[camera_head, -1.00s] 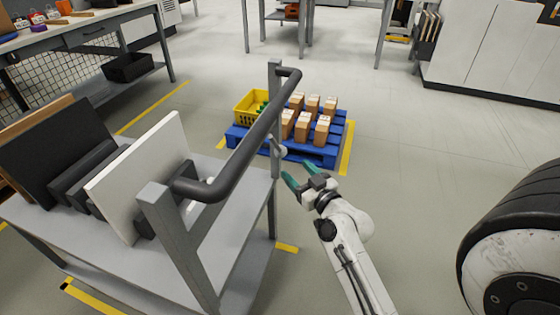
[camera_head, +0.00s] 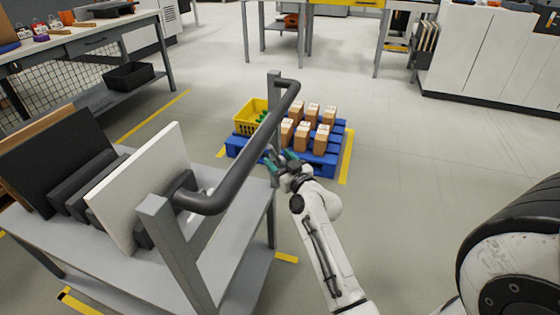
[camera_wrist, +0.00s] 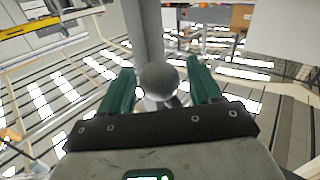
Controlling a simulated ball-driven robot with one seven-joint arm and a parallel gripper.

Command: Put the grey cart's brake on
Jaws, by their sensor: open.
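The grey cart (camera_head: 235,255) stands at the left in the head view, with a dark push handle (camera_head: 250,150) between two grey posts. The brake lever is on the far post; its rounded grey knob (camera_wrist: 158,78) shows in the wrist view in front of a post (camera_wrist: 144,30). My gripper (camera_head: 281,158) is at that far post, its green fingers open. In the wrist view my open gripper (camera_wrist: 160,88) has one finger on each side of the knob. I cannot tell whether either finger touches it. In the head view the lever is mostly hidden by my gripper.
The cart carries several upright panels, one white (camera_head: 140,185). Beyond it a blue pallet (camera_head: 320,160) holds cartons and a yellow crate (camera_head: 248,116). A workbench (camera_head: 85,40) stands at the back left. The floor to the right is open.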

